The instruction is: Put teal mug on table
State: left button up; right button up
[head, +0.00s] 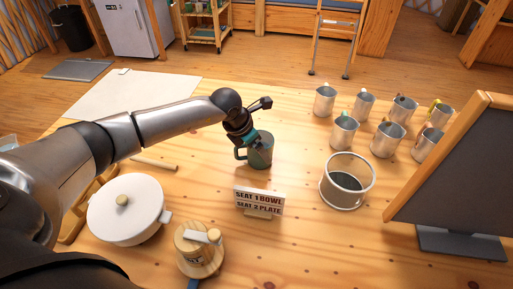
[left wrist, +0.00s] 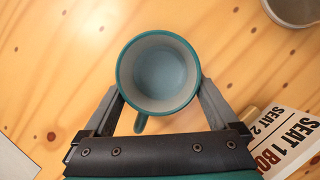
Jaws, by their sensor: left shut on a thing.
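The teal mug (head: 261,155) is upright over the middle of the wooden table (head: 300,240), its handle toward the left in the head view. My left gripper (head: 250,141) comes down on it from above and is shut on it. In the left wrist view the mug (left wrist: 158,72) is seen from above with a pale, empty inside, and the fingers press on its two sides. I cannot tell whether its base touches the table. My right gripper is not in view.
A sign (head: 259,203) stands in front of the mug. A metal-rimmed pot (head: 347,196) and several metal mugs (head: 345,133) are to the right, beside a dark board (head: 459,165). A white lidded pot (head: 128,222) and a wooden-lidded jar (head: 199,262) are front left.

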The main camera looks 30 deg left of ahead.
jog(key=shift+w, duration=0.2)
pick_arm(q)
jog(key=o, duration=1.5)
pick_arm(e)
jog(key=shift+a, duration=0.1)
pick_arm(q)
jog(key=shift+r, duration=0.25)
jog(key=p+v, duration=0.2)
jog(key=v, duration=0.9)
jog(key=shift+s+r+p, duration=0.2)
jog(key=shift+r+p, duration=0.1)
jog(key=shift+p, duration=0.05)
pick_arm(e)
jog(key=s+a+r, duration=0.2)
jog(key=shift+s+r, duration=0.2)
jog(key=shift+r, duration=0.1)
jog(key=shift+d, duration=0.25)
